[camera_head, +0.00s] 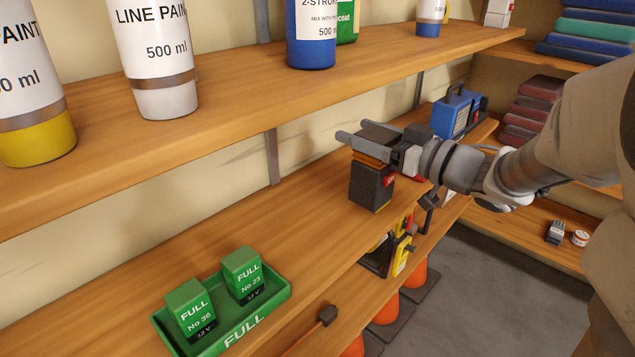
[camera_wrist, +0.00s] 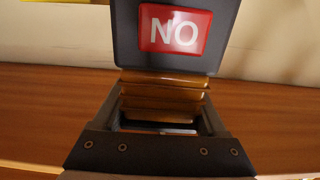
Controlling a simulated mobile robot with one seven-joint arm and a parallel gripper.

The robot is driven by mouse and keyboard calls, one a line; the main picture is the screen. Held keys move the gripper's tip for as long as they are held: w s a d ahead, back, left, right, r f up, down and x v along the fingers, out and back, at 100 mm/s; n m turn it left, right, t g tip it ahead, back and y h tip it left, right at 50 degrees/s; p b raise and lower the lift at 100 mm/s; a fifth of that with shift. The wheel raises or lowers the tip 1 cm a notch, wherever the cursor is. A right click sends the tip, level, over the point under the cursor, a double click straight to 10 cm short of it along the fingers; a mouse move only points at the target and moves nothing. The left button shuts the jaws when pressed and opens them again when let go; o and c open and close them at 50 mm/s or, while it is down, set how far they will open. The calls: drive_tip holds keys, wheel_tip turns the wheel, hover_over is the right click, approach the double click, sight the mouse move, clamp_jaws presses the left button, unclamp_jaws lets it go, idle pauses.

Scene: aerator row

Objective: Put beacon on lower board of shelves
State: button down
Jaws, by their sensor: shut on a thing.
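The beacon (camera_head: 371,187) is a dark box with an amber ribbed band and a dark cap. My gripper (camera_head: 362,143) is shut on it at the amber band, and it hangs roughly upright. In the wrist view the amber part (camera_wrist: 165,98) sits between my fingers, with a red "NO" label (camera_wrist: 175,29) on the dark body. The shelves have an upper board (camera_head: 235,88) and a board below it (camera_head: 150,240). The beacon is over the lower of these, close to its front edge. I cannot tell whether its base touches the wood.
A green tray (camera_head: 262,316) with two green "FULL" blocks stands on the lower board at left. A blue device (camera_head: 452,115) stands farther along. Bottles line the upper board. Yellow items (camera_head: 402,255) and orange objects (camera_head: 385,308) are beneath. Bare wood lies between tray and beacon.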

sight(380, 198)
drive_tip(key=a+f+b, duration=0.4)
drive_tip(key=a+f, duration=0.2)
drive_tip(key=f, duration=0.1)
drive_tip(key=shift+w+a+f, duration=0.2)
drive_tip(key=shift+w+f, duration=0.05)
drive_tip(key=shift+f, duration=0.1)
drive_tip(key=shift+f, duration=0.2)
unclamp_jaws()
drive_tip(key=p+v, duration=0.1)
drive_tip(key=v, duration=0.5)
drive_tip(key=p+v, duration=0.1)
drive_tip(key=v, duration=0.5)
drive_tip(key=shift+r, duration=0.2)
